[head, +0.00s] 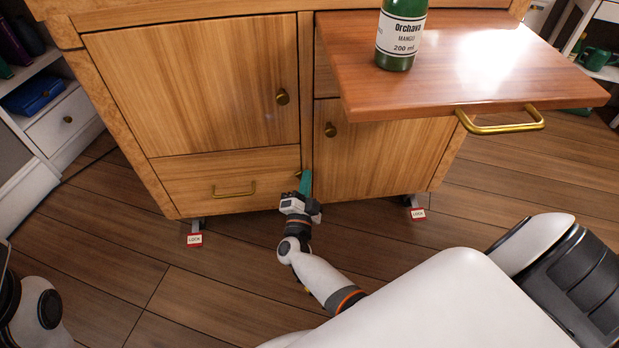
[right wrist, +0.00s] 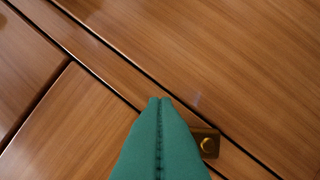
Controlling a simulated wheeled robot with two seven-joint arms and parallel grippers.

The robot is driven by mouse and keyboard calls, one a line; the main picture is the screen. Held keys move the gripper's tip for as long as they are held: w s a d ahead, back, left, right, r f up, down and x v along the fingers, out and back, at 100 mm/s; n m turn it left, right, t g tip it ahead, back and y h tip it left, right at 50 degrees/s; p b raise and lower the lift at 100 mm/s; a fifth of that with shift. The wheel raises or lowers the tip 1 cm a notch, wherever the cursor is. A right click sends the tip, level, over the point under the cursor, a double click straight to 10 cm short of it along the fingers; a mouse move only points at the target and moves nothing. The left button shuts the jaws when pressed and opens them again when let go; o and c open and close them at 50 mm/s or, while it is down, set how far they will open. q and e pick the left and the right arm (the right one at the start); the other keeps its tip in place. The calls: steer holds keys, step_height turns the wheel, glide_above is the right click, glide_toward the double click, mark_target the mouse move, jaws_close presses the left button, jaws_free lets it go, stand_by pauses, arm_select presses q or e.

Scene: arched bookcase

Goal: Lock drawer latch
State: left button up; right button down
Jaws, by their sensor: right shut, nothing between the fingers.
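The wooden drawer (head: 191,183) is at the lower left of the cabinet, below the left door, and looks closed. A small brass latch (head: 298,174) is by the drawer's right edge. In the right wrist view the brass latch (right wrist: 206,144) has a round knob on a small plate on the narrow upright strip. The fingers partly cover it there. My right gripper (head: 305,184) has green fingers, shut and empty, pointing up in front of the strip beside the latch. In the right wrist view the fingertips (right wrist: 160,99) lie left of the latch; contact cannot be told. My left gripper is out of view.
A pulled-out wooden board (head: 440,75) with a brass handle (head: 500,127) juts out at upper right, bearing a green bottle (head: 403,30). Red-edged lock tags (head: 194,240) sit by the cabinet's feet. The wooden floor in front is mostly clear.

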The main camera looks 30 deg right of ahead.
steer(key=n+t+y, duration=0.1)
steer(key=n, duration=0.2)
steer(key=a+f+n+t+y, duration=0.1)
steer(key=n, duration=0.3)
steer(key=w+a+n+t+y, duration=0.1)
steer(key=n, duration=0.3)
steer(key=shift+a+f+t, duration=0.1)
steer(key=shift+f+t, duration=0.15)
steer(key=shift+t, duration=0.05)
